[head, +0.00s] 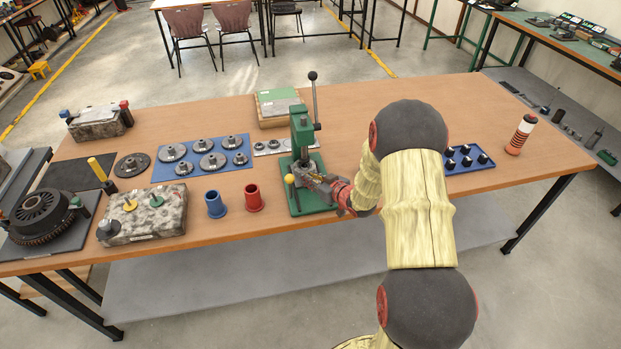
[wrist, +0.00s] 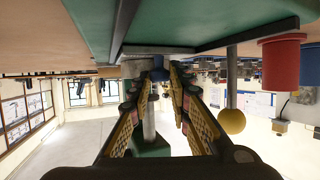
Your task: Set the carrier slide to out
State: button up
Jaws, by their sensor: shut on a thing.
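The green press (head: 301,150) stands upright on its green base (head: 312,205) near the front of the bench. A yellow ball (head: 290,179) on a thin rod is at its left side; it also shows in the wrist view (wrist: 232,121), to the right of my fingers. My gripper (head: 314,183) reaches in from the right, low in front of the press column. In the wrist view my gripper (wrist: 158,72) is shut on a small part of the press, mostly hidden between the fingertips. The carrier slide cannot be clearly made out, nor its position.
A black-knobbed lever (head: 314,95) rises above the press. A red cup (head: 253,198) and a blue cup (head: 215,204) stand to the left. A blue tray of gears (head: 202,157) lies behind them. A small blue tray (head: 468,158) is to the right.

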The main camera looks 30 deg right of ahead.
grip_shut()
jog(key=shift+s, duration=0.1)
jog(key=s+a, duration=0.1)
jog(key=s, duration=0.2)
jog(key=s+a+p, duration=0.1)
jog(key=s, duration=0.3)
jog(key=s+a, duration=0.1)
jog(key=s, duration=0.3)
jog(key=shift+p, duration=0.35)
jog(key=shift+s+a+f, duration=0.1)
jog(key=shift+a+f, duration=0.05)
jog(key=shift+o, duration=2.1)
grip_release()
jog(key=shift+s, duration=0.2)
jog(key=shift+o, duration=1)
jog(key=shift+w, duration=0.1)
jog(key=v, duration=1.2)
